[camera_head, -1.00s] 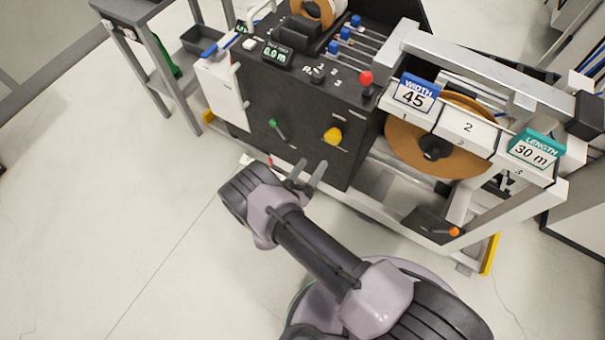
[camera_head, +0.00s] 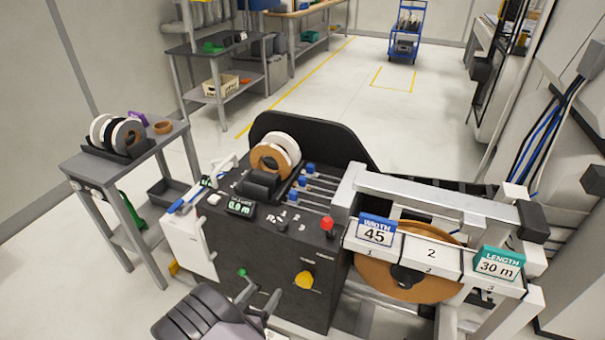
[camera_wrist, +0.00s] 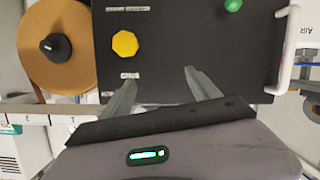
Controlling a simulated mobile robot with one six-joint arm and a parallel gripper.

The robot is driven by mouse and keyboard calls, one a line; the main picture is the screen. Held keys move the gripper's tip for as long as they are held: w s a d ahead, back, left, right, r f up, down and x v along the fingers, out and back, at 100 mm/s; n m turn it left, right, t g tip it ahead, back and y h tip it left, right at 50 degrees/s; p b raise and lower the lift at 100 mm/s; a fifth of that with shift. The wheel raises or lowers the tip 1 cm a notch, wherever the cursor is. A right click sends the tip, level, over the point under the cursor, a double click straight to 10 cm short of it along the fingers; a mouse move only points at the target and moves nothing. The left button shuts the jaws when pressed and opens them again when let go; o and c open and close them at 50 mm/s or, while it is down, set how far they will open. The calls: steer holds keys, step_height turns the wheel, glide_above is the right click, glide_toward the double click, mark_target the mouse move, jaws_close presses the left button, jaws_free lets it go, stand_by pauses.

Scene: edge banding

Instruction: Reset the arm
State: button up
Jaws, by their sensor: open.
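My gripper (camera_wrist: 160,88) is open and empty in the wrist view, its two fingers apart in front of the dark machine panel (camera_wrist: 165,55). The panel carries a yellow knob (camera_wrist: 125,43) and a green knob (camera_wrist: 233,5). In the head view my gripper (camera_head: 262,298) is low at the front of the edge banding machine (camera_head: 270,265), below the green and yellow knobs. My wrist shows at the bottom edge, and the rest of my arm is out of view.
A side table (camera_head: 120,162) with rolls stands left.

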steer(key=w+r+m+g+y, duration=0.1)
steer(key=w+r+m+y, duration=0.1)
steer(key=w+r, duration=0.45)
steer(key=w+r+m+g+y, duration=0.1)
steer(key=w+r+y, duration=0.15)
steer(key=r, duration=0.65)
steer(key=s+d+r+g+y, duration=0.1)
steer(key=s+d+r+y, duration=0.3)
steer(key=r, duration=0.7)
steer(key=s+d+r+g, duration=0.15)
steer(key=d+r, duration=0.35)
steer(key=r, duration=0.5)
steer(key=s+d+g, duration=0.1)
steer(key=s+d, duration=0.4)
steer(key=s, duration=0.4)
steer(key=s+d+r+g+h, duration=0.1)
steer(key=s+d, duration=0.4)
steer(key=s, duration=0.3)
steer(key=s+d+r+g, duration=0.1)
steer(key=s+d, duration=0.4)
steer(key=s, duration=0.4)
steer(key=shift+s, duration=0.3)
steer(key=shift+a+r+g+h, duration=0.1)
steer(key=shift+g+h, duration=0.15)
steer(key=shift+c, duration=0.2)
